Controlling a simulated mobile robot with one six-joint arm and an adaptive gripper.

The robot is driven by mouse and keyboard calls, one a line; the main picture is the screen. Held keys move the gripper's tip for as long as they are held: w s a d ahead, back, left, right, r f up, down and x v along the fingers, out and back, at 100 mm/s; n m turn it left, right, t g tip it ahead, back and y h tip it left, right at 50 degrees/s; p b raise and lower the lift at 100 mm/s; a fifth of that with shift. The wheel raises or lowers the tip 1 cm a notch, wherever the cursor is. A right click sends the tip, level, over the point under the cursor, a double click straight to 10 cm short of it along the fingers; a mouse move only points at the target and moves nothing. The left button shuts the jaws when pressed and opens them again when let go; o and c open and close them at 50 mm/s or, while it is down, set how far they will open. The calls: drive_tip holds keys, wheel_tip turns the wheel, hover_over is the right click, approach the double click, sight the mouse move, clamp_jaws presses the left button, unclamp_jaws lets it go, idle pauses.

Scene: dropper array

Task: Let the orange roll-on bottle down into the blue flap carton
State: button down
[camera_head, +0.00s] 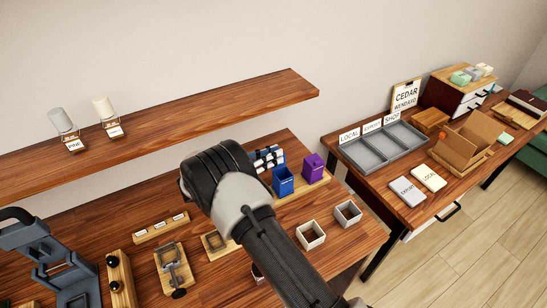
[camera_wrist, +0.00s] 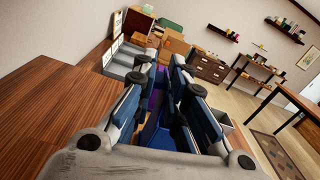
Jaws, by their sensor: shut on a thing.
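The blue flap carton (camera_head: 283,183) stands upright on the wooden workbench, left of a purple carton (camera_head: 313,168). My gripper is mostly hidden behind my dark wrist in the head view, left of the blue carton. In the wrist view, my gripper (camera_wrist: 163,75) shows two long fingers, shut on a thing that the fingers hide. The orange roll-on bottle cannot be made out in either view. Blue and purple surfaces show between and beyond the fingers in the wrist view.
Two open square bins (camera_head: 311,236) stand at the bench's right front. A wooden clamp fixture (camera_head: 172,265) is at the left. A wall shelf (camera_head: 180,108) runs above. A second table with a grey divided tray (camera_head: 383,148) and an open brown carton (camera_head: 470,140) stands right.

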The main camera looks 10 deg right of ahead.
drive_tip(key=shift+w+a+f+n, duration=0.1)
drive_tip(key=shift+w+f+n, duration=0.2)
drive_tip(key=shift+n, duration=0.6)
drive_tip(key=c, duration=1.7)
unclamp_jaws()
drive_tip(key=shift+o, duration=0.2)
drive_tip(key=shift+r, duration=0.1)
drive_tip(key=shift+a, duration=0.1)
drive_tip(key=v, duration=1.1)
drive_tip(key=shift+a, duration=0.4)
drive_tip(key=shift+s, duration=0.1)
